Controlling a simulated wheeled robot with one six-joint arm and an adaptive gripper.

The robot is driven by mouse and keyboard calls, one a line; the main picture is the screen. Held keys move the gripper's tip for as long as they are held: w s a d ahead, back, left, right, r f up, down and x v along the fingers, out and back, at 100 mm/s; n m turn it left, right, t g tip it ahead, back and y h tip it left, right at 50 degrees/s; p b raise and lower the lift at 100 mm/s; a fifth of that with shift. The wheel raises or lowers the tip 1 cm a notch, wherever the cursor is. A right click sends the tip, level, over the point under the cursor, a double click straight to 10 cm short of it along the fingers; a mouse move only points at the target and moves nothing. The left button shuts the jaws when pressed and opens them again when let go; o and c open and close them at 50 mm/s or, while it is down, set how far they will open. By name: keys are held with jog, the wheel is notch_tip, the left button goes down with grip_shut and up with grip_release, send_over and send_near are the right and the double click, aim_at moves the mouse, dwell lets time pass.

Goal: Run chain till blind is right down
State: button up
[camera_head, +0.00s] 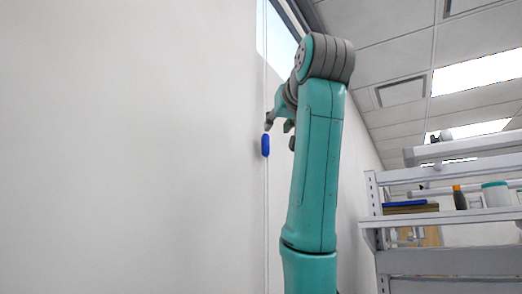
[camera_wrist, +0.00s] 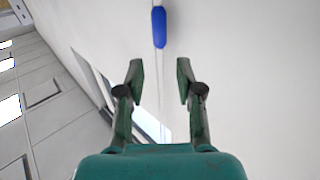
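A thin pale chain (camera_head: 266,200) hangs along the white wall in the head view, with a blue piece (camera_head: 265,145) on it. In the wrist view the blue piece (camera_wrist: 159,27) lies beyond my fingertips, near the top middle, and the chain (camera_wrist: 163,95) runs down between the two fingers. My gripper (camera_wrist: 160,75) is open, with a wide gap between its fingers. The blue piece is not between the fingertips. In the head view my gripper (camera_head: 279,126) is close beside the blue piece, partly hidden by my arm. The blind itself cannot be clearly made out.
A window (camera_head: 277,38) shows high on the wall, behind my arm. A grey shelf rack (camera_head: 450,215) with a bottle (camera_head: 459,197) and a white tub (camera_head: 496,194) stands at the right. The wall left of the chain is bare.

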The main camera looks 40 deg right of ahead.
aim_at(267, 141)
jog(key=x, duration=1.1)
jog(key=shift+w+d, duration=0.1)
grip_shut()
